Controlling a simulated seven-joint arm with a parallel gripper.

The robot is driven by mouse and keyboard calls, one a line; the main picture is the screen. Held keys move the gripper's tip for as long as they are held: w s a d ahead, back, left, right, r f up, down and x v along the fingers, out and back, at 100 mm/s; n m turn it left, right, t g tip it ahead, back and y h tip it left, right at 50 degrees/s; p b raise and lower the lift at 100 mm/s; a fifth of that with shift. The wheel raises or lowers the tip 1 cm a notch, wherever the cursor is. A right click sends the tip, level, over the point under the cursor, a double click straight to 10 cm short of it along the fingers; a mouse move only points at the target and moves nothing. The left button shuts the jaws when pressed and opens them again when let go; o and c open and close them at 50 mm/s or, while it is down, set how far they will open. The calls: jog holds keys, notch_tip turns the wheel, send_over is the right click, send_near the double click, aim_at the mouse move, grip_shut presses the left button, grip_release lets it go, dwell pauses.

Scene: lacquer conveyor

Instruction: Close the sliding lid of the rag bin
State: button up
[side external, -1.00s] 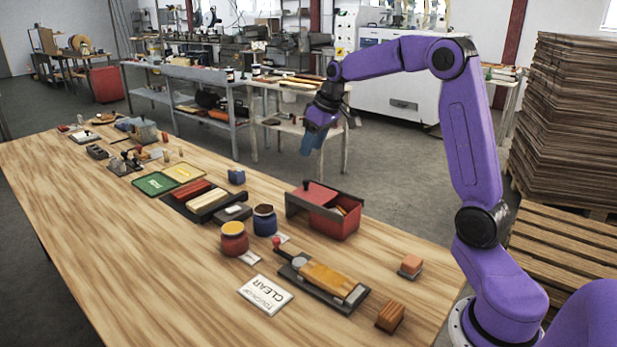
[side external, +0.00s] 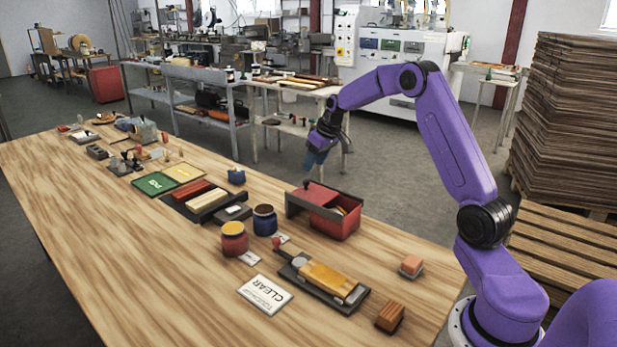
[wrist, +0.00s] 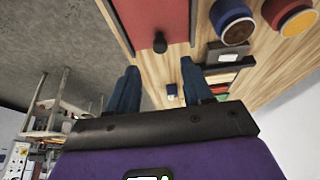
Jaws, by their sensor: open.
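The rag bin (side external: 338,229) is a red box with a grey side panel, near the far edge of the wooden table in the side external view. Its red sliding lid (side external: 320,193) covers the left part. The right part is open, and yellowish contents show inside. The lid also shows at the top of the wrist view (wrist: 145,18), with a dark knob (wrist: 160,43) on it. My gripper (side external: 315,162) is open and empty, above the knob end of the bin. In the wrist view its two blue fingers (wrist: 160,82) stand apart, with the knob beyond the gap between them.
A blue jar (side external: 265,221) and a red jar (side external: 234,241) stand left of the bin. A dark tray with bars (side external: 187,207) lies farther left. In front are a board with an orange-handled tool (side external: 325,280) and small blocks (side external: 411,264). Space above the bin is clear.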

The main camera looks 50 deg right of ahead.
aim_at(307, 180)
jog(key=x, duration=0.7)
jog(key=shift+r, duration=0.1)
grip_shut()
